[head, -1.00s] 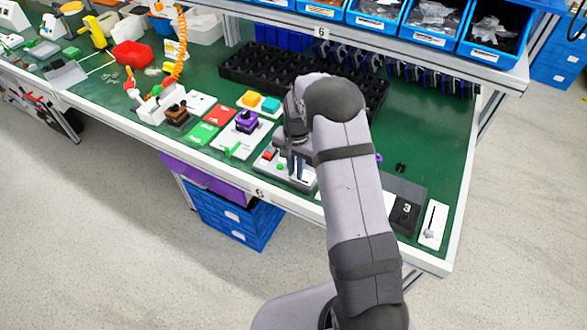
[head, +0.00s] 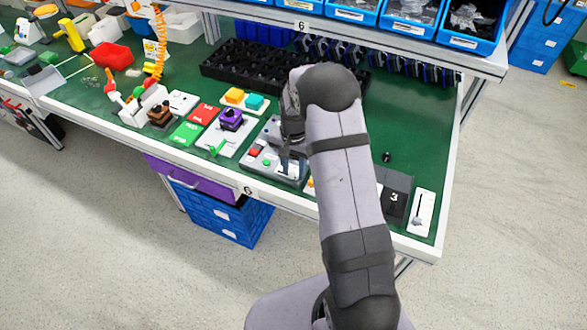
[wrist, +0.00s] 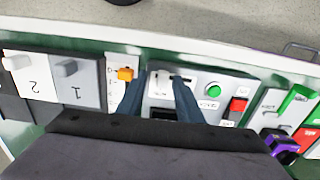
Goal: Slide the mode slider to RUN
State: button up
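A grey control panel (head: 262,158) sits near the bench's front edge; it also shows in the wrist view (wrist: 225,75). It carries a green button (wrist: 214,88), a red button (wrist: 239,104) and, at one end, the mode slider's dark slot (wrist: 185,78). A white piece lies beside this slot. The slider's exact position and its RUN marking are too small to read. My gripper (wrist: 160,82) has its two dark blue fingers apart, low over the slider end. It also shows in the head view (head: 290,158). I cannot tell whether a finger touches the slider.
A purple knob (head: 231,118) and a black tray (head: 265,70) stand nearby.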

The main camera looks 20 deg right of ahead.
aim_at(294, 173)
jog(key=shift+r+b, duration=1)
jog(key=shift+r, duration=2.65)
